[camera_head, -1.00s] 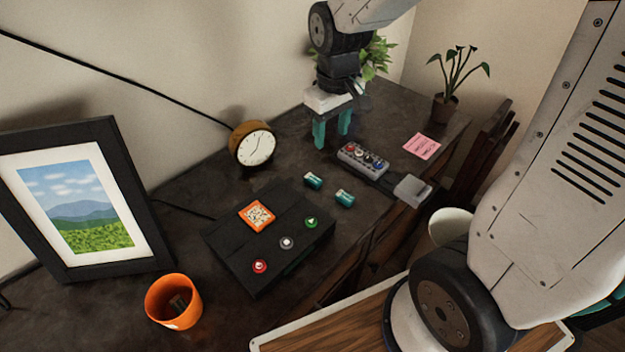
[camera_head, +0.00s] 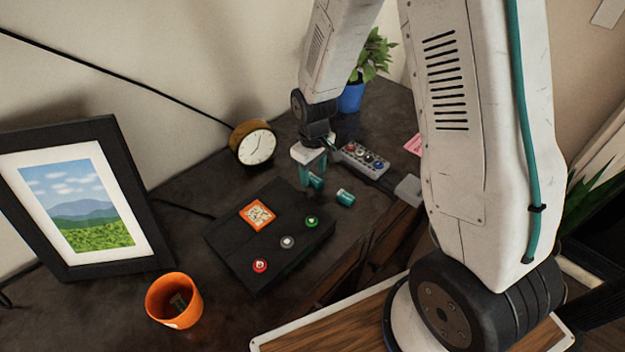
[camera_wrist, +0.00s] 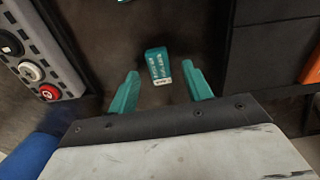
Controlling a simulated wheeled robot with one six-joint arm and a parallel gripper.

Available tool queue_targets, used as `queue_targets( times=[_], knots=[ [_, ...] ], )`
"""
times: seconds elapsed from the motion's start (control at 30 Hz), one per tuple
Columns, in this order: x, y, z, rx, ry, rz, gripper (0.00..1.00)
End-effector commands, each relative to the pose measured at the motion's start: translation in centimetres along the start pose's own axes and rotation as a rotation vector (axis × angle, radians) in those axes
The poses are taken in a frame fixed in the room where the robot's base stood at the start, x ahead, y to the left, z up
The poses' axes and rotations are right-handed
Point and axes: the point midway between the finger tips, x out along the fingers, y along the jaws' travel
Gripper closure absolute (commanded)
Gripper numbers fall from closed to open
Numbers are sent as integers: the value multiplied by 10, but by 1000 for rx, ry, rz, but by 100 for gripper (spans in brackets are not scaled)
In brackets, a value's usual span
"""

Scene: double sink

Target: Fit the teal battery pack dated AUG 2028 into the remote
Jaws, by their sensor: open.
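A teal battery pack (camera_head: 316,181) lies on the dark desk beside the black box. In the wrist view this pack (camera_wrist: 158,64) lies between and just beyond my fingertips, its printed label too small to read. A second teal pack (camera_head: 345,197) lies to its right; an edge of a teal object (camera_wrist: 123,1) shows at the wrist view's top. The grey unit with several coloured round buttons (camera_head: 362,155) looks like the remote; it also shows at the wrist view's left (camera_wrist: 38,50). My gripper (camera_head: 311,172) is open and empty, low over the first pack.
A black box (camera_head: 265,245) with an orange label and coloured buttons lies left of the packs. A clock (camera_head: 255,146), framed picture (camera_head: 85,205), orange cup (camera_head: 173,301) and blue plant pot (camera_head: 351,97) stand around. My arm hides the desk's right side.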

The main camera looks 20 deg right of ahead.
Motion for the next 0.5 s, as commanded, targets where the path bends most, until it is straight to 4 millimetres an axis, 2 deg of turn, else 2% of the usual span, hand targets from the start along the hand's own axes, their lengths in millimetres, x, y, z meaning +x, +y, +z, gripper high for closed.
queue_targets(
  times=[0.13, 0.37, 0.5],
  knots=[
    [13, 0, 0, 0, 0, 0, 51],
    [14, 0, 0, 1, 0, 0, 51],
    [14, 1, 0, 1, 0, 0, 90]
  ],
)
